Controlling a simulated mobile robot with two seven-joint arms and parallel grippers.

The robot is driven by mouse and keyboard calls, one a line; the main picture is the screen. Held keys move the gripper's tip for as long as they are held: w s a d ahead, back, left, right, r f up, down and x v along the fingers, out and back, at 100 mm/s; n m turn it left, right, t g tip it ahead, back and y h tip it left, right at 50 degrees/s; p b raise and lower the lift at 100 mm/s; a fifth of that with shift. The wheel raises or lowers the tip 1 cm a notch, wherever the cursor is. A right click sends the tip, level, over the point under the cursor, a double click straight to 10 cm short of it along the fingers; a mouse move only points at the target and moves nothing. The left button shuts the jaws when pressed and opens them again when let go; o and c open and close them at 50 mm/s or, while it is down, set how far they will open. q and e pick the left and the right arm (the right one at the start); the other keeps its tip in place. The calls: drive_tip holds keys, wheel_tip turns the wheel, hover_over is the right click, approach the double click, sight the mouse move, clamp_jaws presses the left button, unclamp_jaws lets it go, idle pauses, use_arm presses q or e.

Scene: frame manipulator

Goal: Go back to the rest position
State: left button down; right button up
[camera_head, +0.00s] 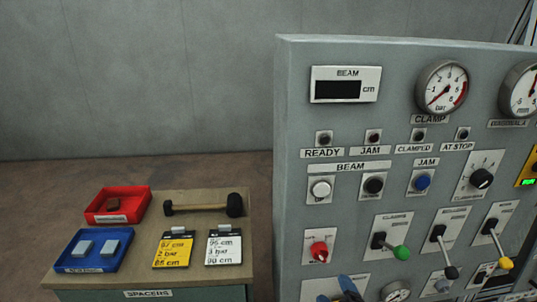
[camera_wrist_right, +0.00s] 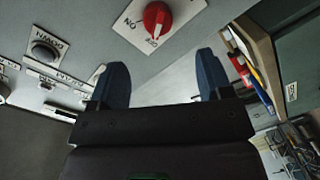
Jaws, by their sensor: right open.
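My right gripper (camera_head: 337,292) shows at the bottom edge of the head view, in front of the lower left part of the grey control panel (camera_head: 289,150). Only its blue fingertips are in that view. In the right wrist view the two blue fingers of the right gripper (camera_wrist_right: 163,72) stand wide apart with nothing between them. A red knob (camera_wrist_right: 157,20) on a white plate is beyond the fingertips, apart from them. My left gripper is in neither view.
The panel carries gauges (camera_head: 442,87), a dark beam display (camera_head: 338,90), a red knob (camera_head: 319,251) and levers (camera_head: 382,242). At left a spacer cabinet (camera_head: 149,294) bears a red tray (camera_head: 98,217), a blue tray (camera_head: 66,262), a hammer (camera_head: 204,207) and two note cards (camera_head: 173,250).

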drive_tip(key=s+d+f+m+g, duration=0.2)
drive_tip(key=s+d+f+m, duration=0.3)
drive_tip(key=s, duration=0.2)
drive_tip(key=s+d+f+m+g, duration=0.3)
drive_tip(key=s+d+f+m, duration=0.2)
drive_tip(key=s, duration=0.3)
drive_tip(key=shift+s+f+m+h, duration=0.15)
drive_tip(key=shift+f+m+h, duration=0.25)
drive_tip(key=shift+f, duration=0.2)
